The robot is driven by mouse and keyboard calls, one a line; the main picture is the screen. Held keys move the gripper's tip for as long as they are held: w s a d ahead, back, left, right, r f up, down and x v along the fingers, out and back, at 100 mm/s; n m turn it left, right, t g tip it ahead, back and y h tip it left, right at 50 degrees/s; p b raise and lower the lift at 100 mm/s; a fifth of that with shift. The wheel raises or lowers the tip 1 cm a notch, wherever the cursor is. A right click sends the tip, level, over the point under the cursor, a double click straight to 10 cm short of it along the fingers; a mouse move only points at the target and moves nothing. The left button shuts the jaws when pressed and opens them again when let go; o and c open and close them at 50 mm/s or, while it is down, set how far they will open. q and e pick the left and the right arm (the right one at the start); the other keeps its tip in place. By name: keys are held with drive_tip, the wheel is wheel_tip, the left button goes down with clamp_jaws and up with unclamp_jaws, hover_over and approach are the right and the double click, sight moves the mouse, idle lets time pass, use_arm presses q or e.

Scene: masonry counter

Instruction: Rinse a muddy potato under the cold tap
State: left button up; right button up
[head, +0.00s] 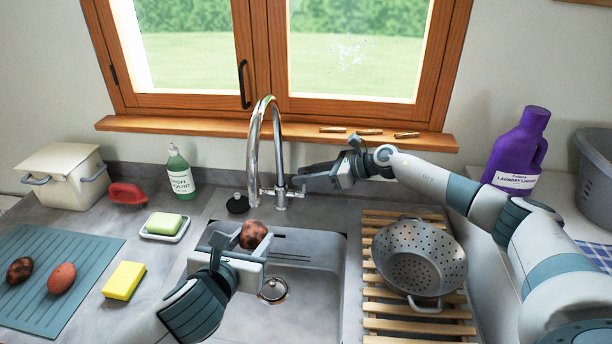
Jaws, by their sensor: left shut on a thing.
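A reddish-brown potato with dark mud patches (254,234) is held over the left part of the sink (312,275). My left gripper (240,250) is shut on it, coming from the front. No water stream is visible. My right gripper (318,177) is beside the tap's base, its fingers pointing left towards the small handle (293,193). I cannot tell whether it touches the handle or how far its jaws are apart. Two more potatoes, one dark (19,270) and one reddish (62,278), lie on a blue-grey mat (75,248).
A colander (420,255) sits on a wooden slatted rack (385,326) right of the sink. A yellow sponge (124,281), a soap dish (165,228) and a green bottle (180,175) stand left. A black plug (237,203) lies behind the sink; a purple bottle (518,150) stands right.

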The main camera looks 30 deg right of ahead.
clamp_jaws()
drive_tip(key=shift+s+a+f+n+t, duration=0.15)
drive_tip(key=shift+s+a+n+t, duration=0.45)
drive_tip(key=shift+s+n+t, duration=0.4)
drive_tip(key=shift+w+g, duration=0.1)
drive_tip(key=shift+g, duration=0.2)
unclamp_jaws()
drive_tip(key=shift+d, duration=0.1)
drive_tip(key=v, duration=1.1)
drive_tip(key=shift+s, duration=0.4)
